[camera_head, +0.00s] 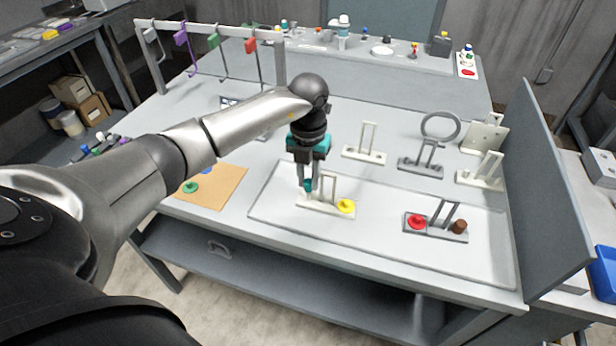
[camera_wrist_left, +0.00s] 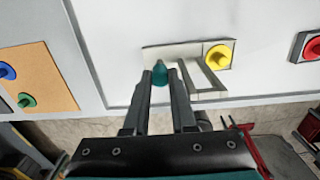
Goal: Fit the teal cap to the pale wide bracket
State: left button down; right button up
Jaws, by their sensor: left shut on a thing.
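The pale wide bracket (camera_head: 323,207) lies in the shallow tray, with an upright loop at its middle and a yellow cap (camera_head: 346,206) on its right end. It also shows in the left wrist view (camera_wrist_left: 190,50). My left gripper (camera_head: 310,187) points down at the bracket's left end, shut on the teal cap (camera_wrist_left: 160,76). The cap sits between the fingertips, over or at the left end; I cannot tell whether it touches the base. The fingers partly hide it. My right gripper is not in view.
The tray (camera_head: 262,188) also holds a dark grey bracket (camera_head: 436,234) with red and brown caps. A tan mat (camera_head: 222,190) with green and blue caps lies left. Pale and grey brackets stand behind the tray. A grey panel (camera_head: 555,200) walls the right side.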

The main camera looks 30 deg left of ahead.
pick_arm(q)
jog(key=shift+f+b, duration=0.85)
jog(key=shift+f, duration=0.3)
jog(key=c, duration=0.7)
grip_release()
jog(key=shift+o, duration=0.2)
jog(key=shift+r, duration=0.1)
notch_tip(320, 180, up, 15)
jog(key=shift+p, duration=0.35)
